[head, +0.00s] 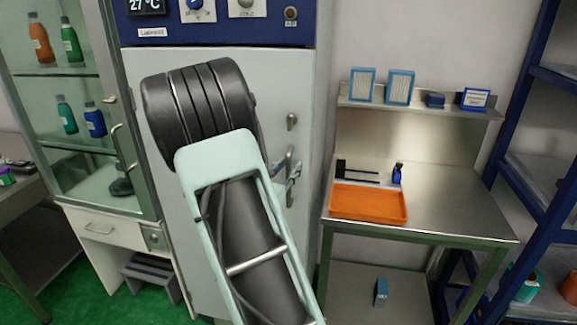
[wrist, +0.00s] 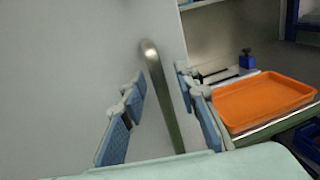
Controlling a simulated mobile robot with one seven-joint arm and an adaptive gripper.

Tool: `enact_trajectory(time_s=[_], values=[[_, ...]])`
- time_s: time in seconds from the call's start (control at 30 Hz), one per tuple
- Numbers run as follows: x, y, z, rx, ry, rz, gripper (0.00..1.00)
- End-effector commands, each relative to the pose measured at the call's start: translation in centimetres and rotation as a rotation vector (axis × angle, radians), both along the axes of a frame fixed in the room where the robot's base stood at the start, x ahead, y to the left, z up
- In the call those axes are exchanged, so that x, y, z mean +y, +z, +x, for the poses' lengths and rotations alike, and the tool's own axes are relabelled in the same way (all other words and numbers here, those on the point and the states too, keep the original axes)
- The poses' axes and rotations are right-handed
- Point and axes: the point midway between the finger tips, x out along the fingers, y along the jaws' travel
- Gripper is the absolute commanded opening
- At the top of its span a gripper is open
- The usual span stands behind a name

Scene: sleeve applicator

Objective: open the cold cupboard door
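The cold cupboard (head: 215,32) is tall and pale grey with a blue top panel and a 27 °C display. Its door (head: 285,75) looks shut, though my arm hides much of it. The upper end of the metal door handle (head: 292,121) shows near the door's right edge. In the wrist view the handle (wrist: 158,80) is an upright bar running between the blue-padded fingers of my gripper (wrist: 162,103). The fingers are apart, one on each side of the bar, with a visible gap on the left. My gripper (head: 287,172) is partly hidden behind my arm in the head view.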

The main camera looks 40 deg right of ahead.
Motion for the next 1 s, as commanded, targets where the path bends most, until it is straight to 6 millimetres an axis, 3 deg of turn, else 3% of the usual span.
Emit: enact_trajectory(time_s=[0.37, 0.63, 1.0], values=[[-0.63, 0.01, 0.35, 0.000, 0.000, 0.000, 0.28], [-0.61, 0.01, 0.35, -0.001, 0.000, 0.000, 0.00], [-0.58, 0.02, 0.34, -0.001, 0.000, 0.000, 0.00]])
